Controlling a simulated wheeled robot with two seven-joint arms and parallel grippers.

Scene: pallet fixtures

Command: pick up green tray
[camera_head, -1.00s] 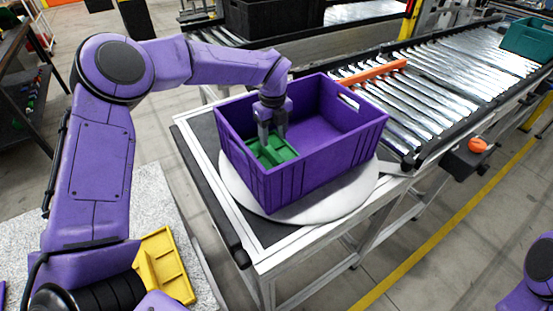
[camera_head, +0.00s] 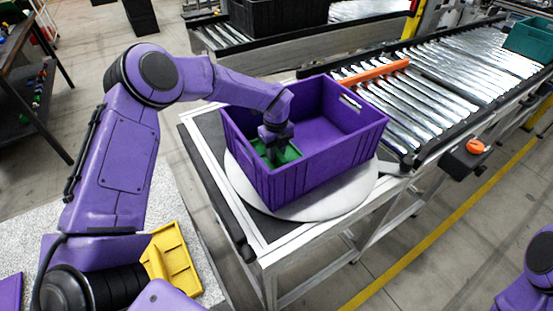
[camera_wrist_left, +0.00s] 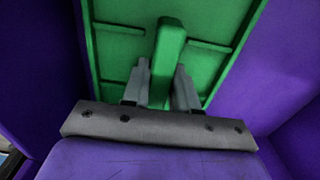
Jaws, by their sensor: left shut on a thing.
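The green tray (camera_head: 289,154) lies inside the purple crate (camera_head: 330,160), at its left end. My left gripper (camera_head: 276,153) reaches down into the crate and is shut on the tray. In the left wrist view the two grey fingers (camera_wrist_left: 163,88) stand on either side of the raised green bar of the tray (camera_wrist_left: 120,48). The fingertips are partly hidden by the crate wall in the head view. I cannot tell whether the tray is off the crate floor. My right gripper is not in view; only part of my right arm shows at the lower right.
The crate stands on a round grey turntable (camera_head: 355,193) at the end of a roller conveyor (camera_head: 440,85). A yellow tray (camera_head: 172,262) lies on a speckled table at the lower left. A black crate (camera_head: 275,18) and a teal crate (camera_head: 527,40) stand farther back.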

